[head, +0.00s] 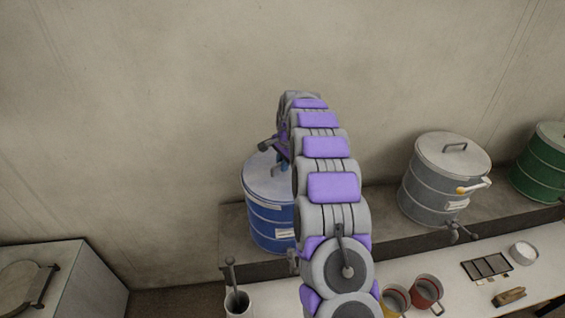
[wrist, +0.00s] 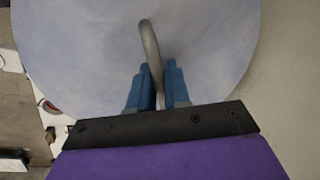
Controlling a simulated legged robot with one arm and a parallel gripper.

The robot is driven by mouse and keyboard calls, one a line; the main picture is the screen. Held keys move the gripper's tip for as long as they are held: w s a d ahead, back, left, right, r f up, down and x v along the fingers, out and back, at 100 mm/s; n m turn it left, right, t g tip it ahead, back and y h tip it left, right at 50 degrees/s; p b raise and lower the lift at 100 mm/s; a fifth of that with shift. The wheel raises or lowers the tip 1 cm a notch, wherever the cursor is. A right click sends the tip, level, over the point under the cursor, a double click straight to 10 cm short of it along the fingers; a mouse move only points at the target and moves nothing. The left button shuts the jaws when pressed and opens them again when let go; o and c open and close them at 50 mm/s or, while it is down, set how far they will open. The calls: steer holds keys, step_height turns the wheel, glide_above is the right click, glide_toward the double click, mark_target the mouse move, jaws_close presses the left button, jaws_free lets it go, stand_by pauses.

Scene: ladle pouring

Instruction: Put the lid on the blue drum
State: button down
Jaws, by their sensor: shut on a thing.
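The blue drum (head: 268,222) stands on the raised ledge behind my arm, which hides its right side. The pale grey round lid (head: 262,177) is on or just over the drum's top; from here I cannot tell whether it is fully seated. In the wrist view the lid (wrist: 85,50) fills most of the picture, with its curved handle (wrist: 149,45) upright in the middle. My gripper (wrist: 158,75) has its blue fingers shut on the lid's handle. In the head view my gripper (head: 283,163) is above the lid, partly hidden by my arm.
A grey lidded drum (head: 430,190) and a green drum (head: 540,168) stand to the right on the ledge. The white counter in front holds red (head: 427,291) and yellow (head: 395,299) mugs, a dark tray (head: 486,266), a white bowl (head: 523,253) and a utensil pot (head: 238,304).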

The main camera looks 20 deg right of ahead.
steer(key=shift+f, duration=0.1)
stand_by(0.3)
steer(key=c, duration=1)
jaws_free()
steer(key=shift+a, duration=0.1)
steer(key=s+d+r, duration=0.1)
steer(key=s+r, duration=0.2)
steer(key=r, duration=1.3)
steer(key=shift+r, duration=0.4)
